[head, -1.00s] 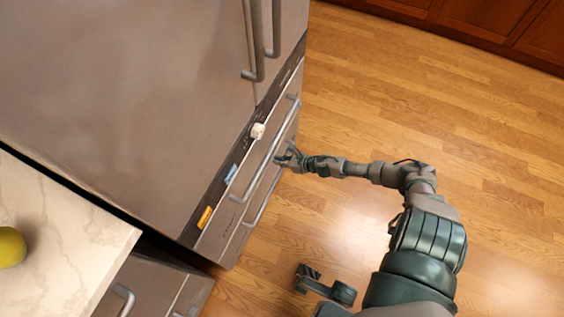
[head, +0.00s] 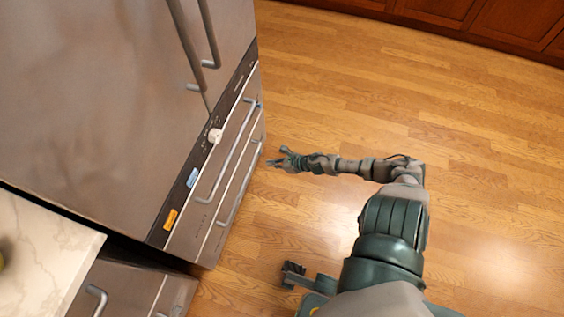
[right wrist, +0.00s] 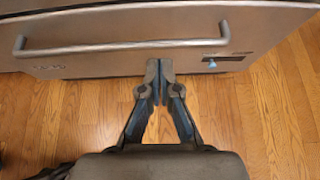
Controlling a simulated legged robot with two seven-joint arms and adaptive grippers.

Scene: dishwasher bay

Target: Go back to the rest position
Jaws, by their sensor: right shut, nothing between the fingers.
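My right gripper (head: 277,161) is at the end of my right arm, held over the wooden floor just to the right of the dishwasher front (head: 212,205). In the right wrist view its two fingers (right wrist: 159,72) meet at the tips, shut and empty. A drawer handle bar (right wrist: 120,46) crosses the dishwasher front beyond the fingertips in that view, apart from them. The dishwasher's drawers look closed.
A tall metal fridge-like cabinet (head: 90,90) stands at left, with vertical handles. A white knob (head: 215,136) sits on the dark control strip. A marble counter (head: 45,250) is at lower left. Wooden cabinets (head: 450,15) line the back. The wooden floor (head: 480,150) at right is clear.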

